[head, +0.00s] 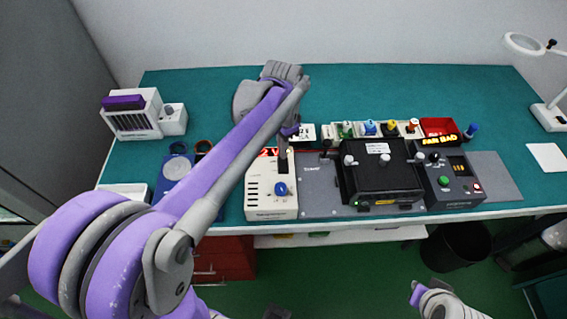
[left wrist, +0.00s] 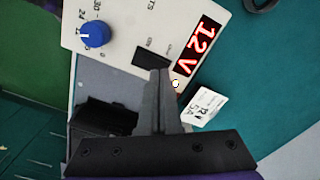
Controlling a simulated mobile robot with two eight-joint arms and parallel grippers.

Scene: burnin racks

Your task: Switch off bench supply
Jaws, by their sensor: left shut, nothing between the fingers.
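The bench supply (head: 258,200) is a pale box at the front of the bench, left of centre. Its blue knob (head: 281,189) also shows in the left wrist view (left wrist: 94,35). Its red display (left wrist: 198,46) is lit and reads 12V. A black rocker switch (left wrist: 149,58) sits between the knob and the display. My left gripper (head: 283,170) points down over the supply, shut and empty. In the left wrist view its fingertips (left wrist: 160,73) overlap the switch's lower edge; whether they touch it I cannot tell. Part of my right arm shows at bottom right, without visible fingers.
A black fixture (head: 380,185) on a grey plate stands right of the supply, then a dark control box (head: 446,187) with a green button. A white rack (head: 133,116) stands at left. The back of the bench is clear.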

